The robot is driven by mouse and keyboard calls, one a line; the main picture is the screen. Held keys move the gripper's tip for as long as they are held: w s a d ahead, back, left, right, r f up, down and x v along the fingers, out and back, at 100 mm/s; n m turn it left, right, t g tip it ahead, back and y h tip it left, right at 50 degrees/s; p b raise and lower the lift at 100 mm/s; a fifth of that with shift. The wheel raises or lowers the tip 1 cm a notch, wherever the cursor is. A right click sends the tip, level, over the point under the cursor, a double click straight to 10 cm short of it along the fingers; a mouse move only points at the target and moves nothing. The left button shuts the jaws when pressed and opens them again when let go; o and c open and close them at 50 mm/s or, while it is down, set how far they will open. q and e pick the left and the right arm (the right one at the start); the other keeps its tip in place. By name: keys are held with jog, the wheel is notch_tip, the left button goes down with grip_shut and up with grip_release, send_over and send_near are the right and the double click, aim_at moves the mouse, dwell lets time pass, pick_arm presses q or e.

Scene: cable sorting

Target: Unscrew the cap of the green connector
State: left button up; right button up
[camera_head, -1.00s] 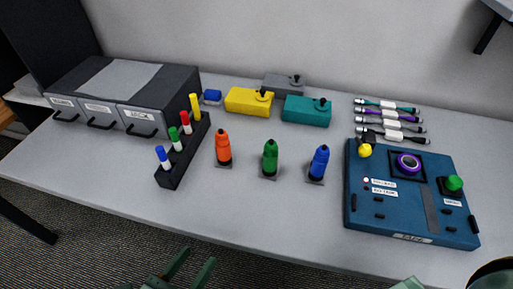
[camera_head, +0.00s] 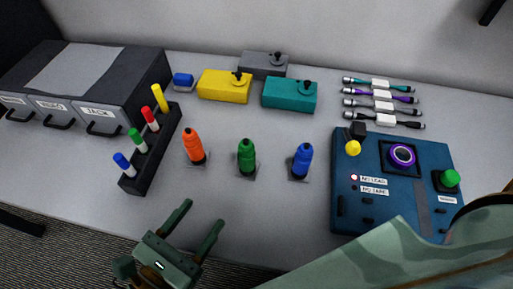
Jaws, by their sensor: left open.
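The green connector (camera_head: 247,157) stands upright on a small dark base in the middle of the grey table, with its cap on top. An orange connector (camera_head: 193,147) stands to its left and a blue connector (camera_head: 302,161) to its right. My left gripper (camera_head: 198,220) is open and empty at the table's front edge, in front of and to the left of the green connector, fingers pointing away from me. My right arm (camera_head: 400,262) crosses the lower right of the view; its gripper does not show.
A black rack (camera_head: 152,150) of coloured markers stands on the left, beside grey drawers (camera_head: 75,85). Yellow (camera_head: 225,86) and teal (camera_head: 290,94) boxes stand behind the connectors. Several cables (camera_head: 378,95) lie at the back right. A blue tester panel (camera_head: 375,205) lies at the right.

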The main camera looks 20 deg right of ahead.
aim_at(242, 164)
pick_arm(q)
jog(key=shift+w+d, duration=0.2)
jog(key=shift+d, duration=0.1)
jog(key=shift+w+d+r+p, duration=0.2)
jog(key=shift+w+d+p, duration=0.25)
jog(key=shift+d+p, duration=0.1)
jog(key=shift+w+d+r+p, duration=0.15)
jog(key=shift+w+d+p, duration=0.25)
jog(key=shift+d, duration=0.1)
jog(key=x, duration=0.5)
jog(key=p+x, duration=0.1)
jog(key=x, duration=0.1)
jog(key=shift+d+f, duration=0.15)
jog(key=shift+f, duration=0.2)
jog(key=x, duration=0.5)
jog(key=shift+s+d+f+b, duration=0.15)
jog(key=shift+f+b, duration=0.2)
jog(key=shift+b, duration=0.05)
jog(key=shift+w+d, duration=0.35)
jog(key=shift+d, duration=0.05)
pick_arm(e)
jog(key=shift+w+d+r, duration=0.1)
jog(key=shift+w+r, duration=0.2)
jog(key=shift+r, duration=0.2)
jog(key=shift+w+d+r, duration=0.1)
jog(key=shift+w+r, duration=0.15)
jog(key=shift+r, duration=0.25)
pick_arm(q)
jog(key=c, duration=1.1)
